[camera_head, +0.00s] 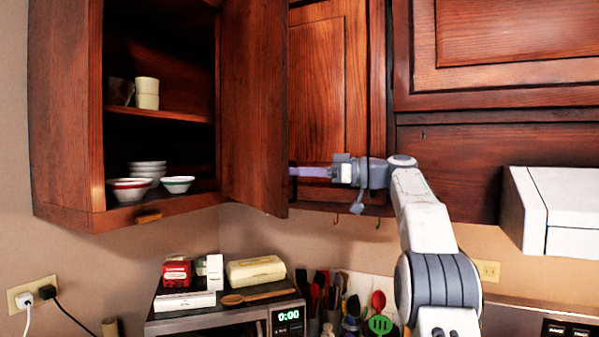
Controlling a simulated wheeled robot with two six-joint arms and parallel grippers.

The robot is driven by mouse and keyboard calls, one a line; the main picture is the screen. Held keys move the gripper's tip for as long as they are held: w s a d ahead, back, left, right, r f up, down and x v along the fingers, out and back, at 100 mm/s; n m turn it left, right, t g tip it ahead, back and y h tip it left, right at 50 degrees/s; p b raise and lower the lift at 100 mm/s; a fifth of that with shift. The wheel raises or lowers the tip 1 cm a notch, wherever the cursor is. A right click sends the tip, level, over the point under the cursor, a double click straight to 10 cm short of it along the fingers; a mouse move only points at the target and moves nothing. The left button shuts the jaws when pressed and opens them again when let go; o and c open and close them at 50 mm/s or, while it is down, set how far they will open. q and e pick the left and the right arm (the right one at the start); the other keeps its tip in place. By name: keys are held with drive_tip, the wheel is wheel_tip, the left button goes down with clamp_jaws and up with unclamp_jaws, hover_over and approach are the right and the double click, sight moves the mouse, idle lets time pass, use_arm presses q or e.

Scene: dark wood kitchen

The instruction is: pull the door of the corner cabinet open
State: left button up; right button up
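The corner cabinet (66,120) hangs at the upper left, its inside in plain view. Its wooden door (252,110) stands swung open on the right side of the opening. My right gripper (300,171) comes in from the right and points left. Its purple fingers reach the door's right edge, low on the door. The far side of the door and any handle there are hidden. I cannot tell whether the fingers touch the door or how far apart they are. My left gripper is not in view.
Cups (147,93) and bowls (148,173) stand on the cabinet shelves. A closed cabinet door (328,80) is behind my gripper. A white range hood (565,210) is at the right. Below are a microwave (230,322) with items on top and several utensils (380,324).

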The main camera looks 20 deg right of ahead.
drive_tip(key=shift+o, duration=0.8)
drive_tip(key=shift+w+a, duration=0.15)
drive_tip(key=shift+s+d, duration=0.2)
drive_tip(key=v, duration=1)
drive_tip(key=shift+s+d, duration=0.1)
drive_tip(key=shift+d, duration=0.05)
drive_tip(key=shift+c, duration=0.3)
